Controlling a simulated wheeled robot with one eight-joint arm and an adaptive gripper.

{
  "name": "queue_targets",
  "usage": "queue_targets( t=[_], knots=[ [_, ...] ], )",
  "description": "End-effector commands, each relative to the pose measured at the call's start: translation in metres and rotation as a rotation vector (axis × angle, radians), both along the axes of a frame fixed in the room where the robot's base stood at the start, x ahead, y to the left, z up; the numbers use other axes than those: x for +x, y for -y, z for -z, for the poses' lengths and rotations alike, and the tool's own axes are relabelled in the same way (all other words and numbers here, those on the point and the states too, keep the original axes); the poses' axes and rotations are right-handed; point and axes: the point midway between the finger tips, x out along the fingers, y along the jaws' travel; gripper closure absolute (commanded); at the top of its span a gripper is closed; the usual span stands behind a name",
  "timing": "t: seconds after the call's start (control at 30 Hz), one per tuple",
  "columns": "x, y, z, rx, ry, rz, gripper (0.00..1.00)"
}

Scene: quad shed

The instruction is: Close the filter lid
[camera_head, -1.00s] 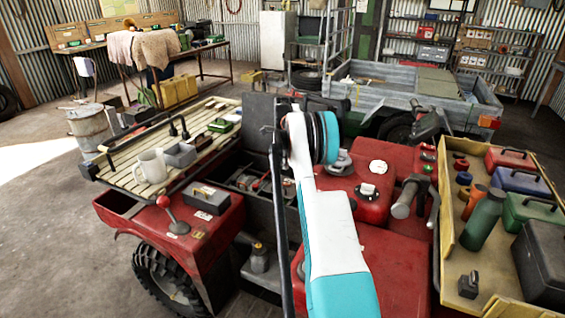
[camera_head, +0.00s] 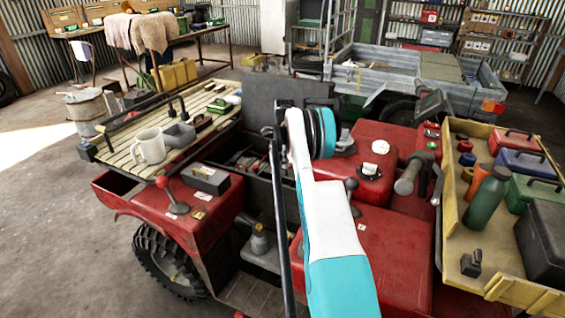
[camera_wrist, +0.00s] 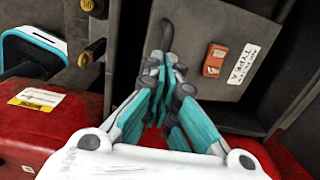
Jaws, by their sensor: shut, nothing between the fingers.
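A dark grey panel (camera_head: 285,100), which looks like the raised filter lid, stands up behind an open dark box in the red quad body. The wrist view shows a grey panel (camera_wrist: 235,45) with an orange latch and a white label; I cannot tell whether it is the same lid. My gripper (camera_wrist: 172,78) is shut and empty, in front of or over the grey panel's left part. A dark curved piece shows by its tips; contact is unclear. In the head view my arm hides the gripper.
A slatted rack with a white mug (camera_head: 149,146) is at left. A yellow tray (camera_head: 455,240) with a green bottle (camera_head: 483,210) and several cases is at right. Red quad bodywork (camera_head: 385,250) surrounds the arm. A grey trailer (camera_head: 400,80) stands behind.

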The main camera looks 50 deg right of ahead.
Motion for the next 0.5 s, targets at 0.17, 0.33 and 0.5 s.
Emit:
queue_targets(
  t=[0.17, 0.33, 0.5],
  knots=[
    [0.0, -0.004, 0.007, -0.032, 0.009, 0.0, 1.0],
    [-0.003, -0.012, 0.024, -0.104, 0.03, -0.001, 1.0],
    [-0.005, -0.019, 0.044, -0.121, 0.035, 0.0, 1.0]
  ],
)
